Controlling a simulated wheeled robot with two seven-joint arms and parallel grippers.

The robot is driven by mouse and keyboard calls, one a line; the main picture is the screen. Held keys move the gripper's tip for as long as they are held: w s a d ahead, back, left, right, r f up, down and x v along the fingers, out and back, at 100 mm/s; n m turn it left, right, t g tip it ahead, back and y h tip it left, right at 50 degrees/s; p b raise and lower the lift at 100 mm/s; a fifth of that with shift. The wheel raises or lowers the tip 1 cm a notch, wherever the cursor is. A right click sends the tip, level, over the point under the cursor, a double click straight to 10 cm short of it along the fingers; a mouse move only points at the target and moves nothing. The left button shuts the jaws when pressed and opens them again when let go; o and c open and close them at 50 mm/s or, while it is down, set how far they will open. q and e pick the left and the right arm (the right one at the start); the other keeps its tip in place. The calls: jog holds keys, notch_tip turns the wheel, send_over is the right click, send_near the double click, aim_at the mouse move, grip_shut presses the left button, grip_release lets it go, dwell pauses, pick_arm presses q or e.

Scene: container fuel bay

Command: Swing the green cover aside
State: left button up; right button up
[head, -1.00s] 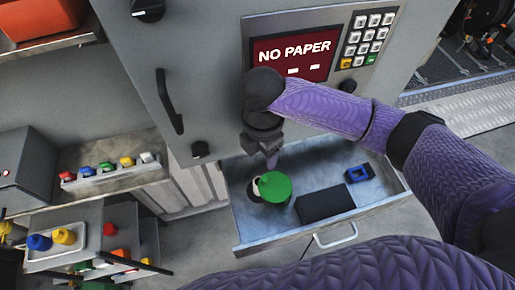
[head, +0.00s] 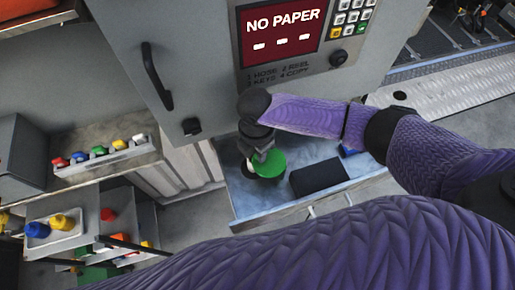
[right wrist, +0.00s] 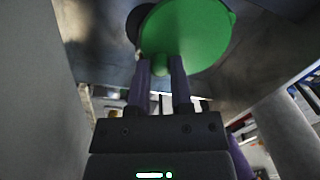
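The round green cover (head: 267,163) lies in the open drawer (head: 236,213), partly over a dark round part at its left. My right gripper (head: 262,153) reaches down at the cover's far edge. In the right wrist view the cover (right wrist: 187,28) fills the top, with the dark rim showing at its left. There my right gripper's fingers (right wrist: 160,68) stand a little apart with a small green nub of the cover between their tips. Whether they press on it cannot be told. My left gripper is not in view.
A black box (head: 319,177) and a partly hidden blue piece (head: 349,150) lie right of the cover in the drawer. The cabinet front with a NO PAPER screen (head: 282,34) rises behind. A shelf with coloured knobs (head: 100,152) stands at left.

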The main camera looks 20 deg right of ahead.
grip_shut()
dwell(1.1)
